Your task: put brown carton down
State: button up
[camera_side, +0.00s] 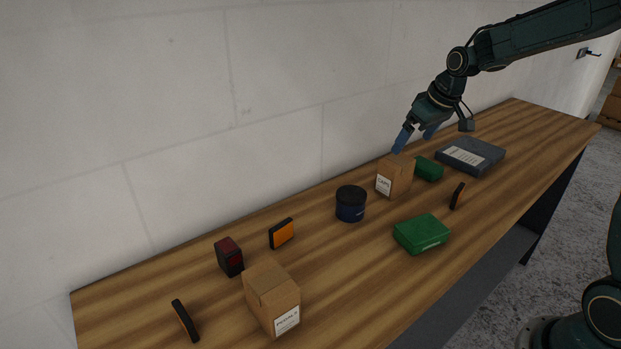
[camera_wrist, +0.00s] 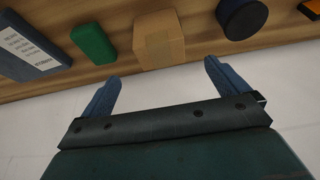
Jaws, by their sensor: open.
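A brown carton (camera_side: 396,176) with a white label stands upright on the wooden table, close to the wall. It also shows in the wrist view (camera_wrist: 159,40), beyond the fingertips and roughly between them. My gripper (camera_side: 415,141) is open and empty, just above and behind this carton in the side view. Its two blue fingers also show apart in the wrist view (camera_wrist: 162,82). A second, larger brown carton (camera_side: 270,297) with a white label stands at the near left end of the table.
A dark blue tub (camera_side: 351,204) and a small green box (camera_side: 428,168) stand on either side of the carton. A grey case (camera_side: 470,155), a larger green box (camera_side: 422,234) and a small orange-black item (camera_side: 458,196) lie nearby. The wall (camera_side: 280,80) rises close behind.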

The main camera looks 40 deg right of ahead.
jog(key=s+a+r, duration=0.8)
jog(key=s+a, duration=0.2)
jog(key=s, duration=0.3)
jog(key=s+a, duration=0.2)
jog(key=s, duration=0.5)
jog(key=s+a+f+t, duration=0.1)
jog(key=s+a, duration=0.1)
jog(key=s, duration=0.6)
jog(key=shift+a, duration=0.35)
